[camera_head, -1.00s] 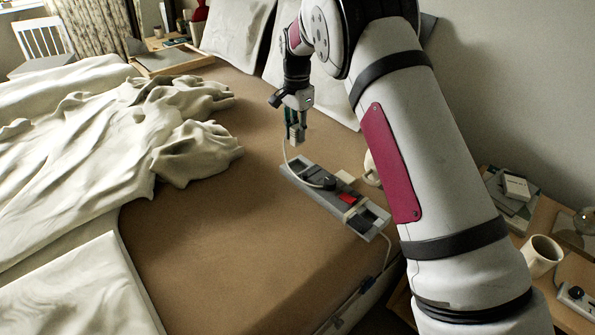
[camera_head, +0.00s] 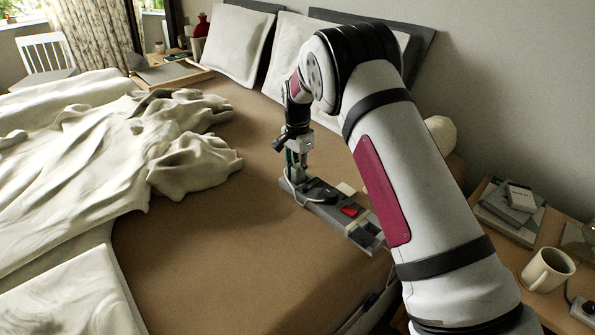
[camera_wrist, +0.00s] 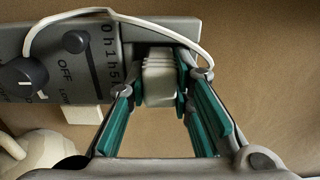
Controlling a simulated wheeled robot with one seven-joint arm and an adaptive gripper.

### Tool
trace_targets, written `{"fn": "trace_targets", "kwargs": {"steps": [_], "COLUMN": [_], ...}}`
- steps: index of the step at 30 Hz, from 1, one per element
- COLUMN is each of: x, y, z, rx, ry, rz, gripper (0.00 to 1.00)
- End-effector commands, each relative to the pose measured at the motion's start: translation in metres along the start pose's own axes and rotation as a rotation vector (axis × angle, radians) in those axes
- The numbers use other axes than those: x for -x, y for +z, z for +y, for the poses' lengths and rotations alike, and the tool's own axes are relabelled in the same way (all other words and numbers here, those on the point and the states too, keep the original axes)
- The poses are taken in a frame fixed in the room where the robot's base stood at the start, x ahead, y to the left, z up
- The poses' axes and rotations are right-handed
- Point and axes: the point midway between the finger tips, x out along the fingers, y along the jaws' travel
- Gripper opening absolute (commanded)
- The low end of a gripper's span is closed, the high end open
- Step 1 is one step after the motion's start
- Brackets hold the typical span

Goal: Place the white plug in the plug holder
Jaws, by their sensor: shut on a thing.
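The white plug (camera_wrist: 158,80) is between the two teal fingers of my gripper (camera_wrist: 159,98), which are shut on it. In the head view my gripper (camera_head: 295,168) points down at the far-left end of a long grey unit (camera_head: 325,212) on the bed. The wrist view shows this unit (camera_wrist: 100,88) with a dark recess (camera_wrist: 150,48) at its end, directly by the plug. Whether the plug's lower end is inside the recess or just above it I cannot tell. A white cord (camera_wrist: 125,15) loops from the unit's side round to the plug.
The unit carries a black knob (camera_wrist: 22,78) and a red switch (camera_head: 350,211). The brown mattress (camera_head: 215,250) is clear to the left, with a crumpled cover (camera_head: 90,170) beyond. A nightstand with a mug (camera_head: 546,270) and books (camera_head: 510,212) stands right.

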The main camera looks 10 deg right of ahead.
Motion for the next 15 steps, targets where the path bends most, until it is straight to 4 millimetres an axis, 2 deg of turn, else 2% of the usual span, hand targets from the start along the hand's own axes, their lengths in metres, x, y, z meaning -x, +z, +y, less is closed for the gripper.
{"fn": "trace_targets", "kwargs": {"steps": [5, 6, 15], "x": [-0.0029, -0.0026, -0.0022], "y": [0.0000, 0.0000, 0.0000], "z": [0.0000, 0.0000, -0.0001], "rx": [0.000, 0.000, 0.000], "ry": [0.000, 0.000, 0.000], "rz": [0.000, 0.000, 0.000], "gripper": [0.00, 0.28, 0.29]}}
